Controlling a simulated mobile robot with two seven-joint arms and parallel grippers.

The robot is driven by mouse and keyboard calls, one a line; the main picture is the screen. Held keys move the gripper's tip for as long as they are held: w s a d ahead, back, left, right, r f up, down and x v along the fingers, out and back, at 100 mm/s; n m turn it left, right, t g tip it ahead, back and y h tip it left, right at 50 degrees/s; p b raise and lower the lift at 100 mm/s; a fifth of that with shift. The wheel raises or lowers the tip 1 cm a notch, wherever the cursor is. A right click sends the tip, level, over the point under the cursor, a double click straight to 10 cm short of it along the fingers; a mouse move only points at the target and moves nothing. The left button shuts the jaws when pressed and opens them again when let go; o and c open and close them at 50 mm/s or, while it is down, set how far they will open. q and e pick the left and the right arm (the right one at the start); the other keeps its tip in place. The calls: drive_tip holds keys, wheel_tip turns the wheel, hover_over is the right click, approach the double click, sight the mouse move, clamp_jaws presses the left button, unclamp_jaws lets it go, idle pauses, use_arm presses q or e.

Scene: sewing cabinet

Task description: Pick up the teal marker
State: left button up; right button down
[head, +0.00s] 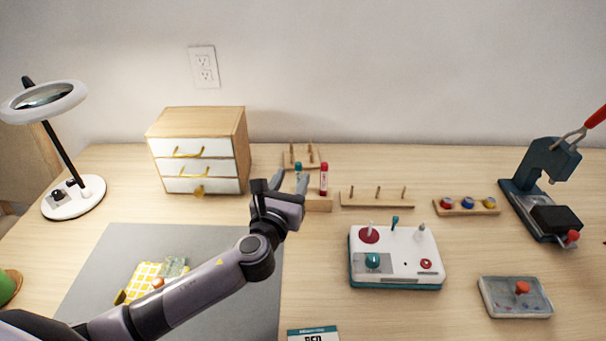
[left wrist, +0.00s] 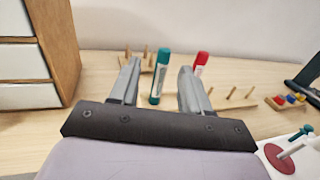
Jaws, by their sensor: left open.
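The teal marker (head: 298,170) stands upright in a small wooden block (head: 319,204) on the table, left of a red marker (head: 324,180). My left gripper (head: 290,182) is open and close in front of the teal marker, hiding its lower part in the head view. In the left wrist view the teal marker (left wrist: 159,78) shows between the two open fingers, nearer the left one, and no finger visibly grips it. The red marker (left wrist: 201,64) shows behind the right finger. My right gripper is not in view.
A drawer cabinet (head: 199,150) stands left of the markers. A peg rack (head: 376,199) and a white control box (head: 396,259) are to the right. A grey mat (head: 215,300) lies under my left arm. A small peg stand (head: 302,157) is behind the markers.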

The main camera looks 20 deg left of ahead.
sight(297, 172)
use_arm(q)
drive_tip(key=shift+w+d+f+b, duration=0.1)
drive_tip(key=shift+w+b, duration=0.4)
drive_tip(key=shift+w, duration=2.75)
clamp_jaws()
